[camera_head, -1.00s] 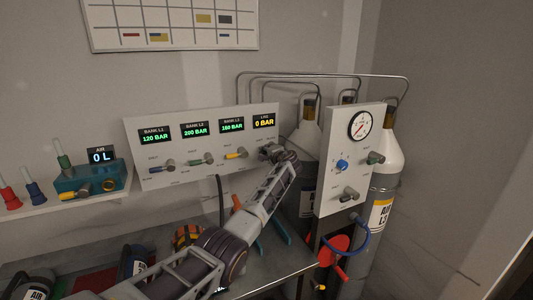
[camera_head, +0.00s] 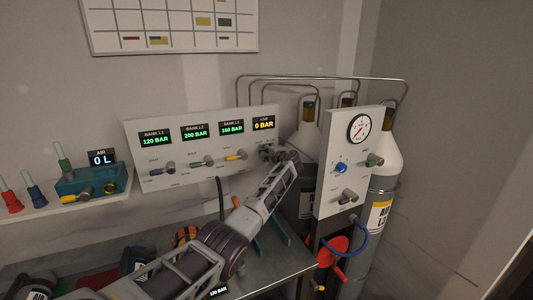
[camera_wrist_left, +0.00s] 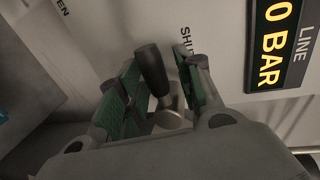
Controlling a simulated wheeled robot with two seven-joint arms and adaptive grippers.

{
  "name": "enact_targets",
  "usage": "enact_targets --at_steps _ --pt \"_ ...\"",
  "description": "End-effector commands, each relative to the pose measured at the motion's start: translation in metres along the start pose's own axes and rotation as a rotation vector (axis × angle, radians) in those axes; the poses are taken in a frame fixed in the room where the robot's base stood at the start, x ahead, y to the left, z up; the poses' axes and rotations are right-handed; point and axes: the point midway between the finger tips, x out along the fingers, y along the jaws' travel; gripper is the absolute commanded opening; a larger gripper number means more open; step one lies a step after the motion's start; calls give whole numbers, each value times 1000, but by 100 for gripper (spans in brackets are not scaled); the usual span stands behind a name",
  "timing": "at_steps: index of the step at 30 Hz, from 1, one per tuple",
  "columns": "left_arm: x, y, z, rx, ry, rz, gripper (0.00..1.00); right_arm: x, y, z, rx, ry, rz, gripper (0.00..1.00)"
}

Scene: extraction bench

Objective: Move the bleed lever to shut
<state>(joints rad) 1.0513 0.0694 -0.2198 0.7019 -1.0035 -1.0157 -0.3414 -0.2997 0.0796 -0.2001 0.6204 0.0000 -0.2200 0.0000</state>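The lever (camera_wrist_left: 152,72) under the LINE display has a dark rounded handle on a metal pivot. In the left wrist view its tip points up the picture, beside a partly covered label starting "SHU"; a label ending "EN" is at upper left. My left gripper (camera_wrist_left: 155,88) has its green-padded fingers on either side of the handle, apart, with a gap showing on the right. I cannot tell whether the left pad touches it. In the head view my left gripper (camera_head: 270,153) is at the right end of the bank panel (camera_head: 207,165) and mostly hides this lever. My right gripper is out of view.
The LINE display (camera_head: 263,123) reads 0 BAR. Three bank levers sit left on the same panel. A gauge panel (camera_head: 345,185) with knobs stands close to the right, with gas cylinders (camera_head: 385,155) behind it. A shelf at left holds a teal block (camera_head: 85,182).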

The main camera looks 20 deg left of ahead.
Motion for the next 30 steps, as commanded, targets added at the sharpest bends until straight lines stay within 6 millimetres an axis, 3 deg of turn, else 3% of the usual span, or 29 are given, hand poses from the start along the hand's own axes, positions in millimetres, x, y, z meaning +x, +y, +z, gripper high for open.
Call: enact_targets --at_steps 17,30 --pt "-3 1 0 -2 0 1 44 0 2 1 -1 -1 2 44" --pt "-25 2 0 -3 1 3 44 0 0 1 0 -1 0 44"
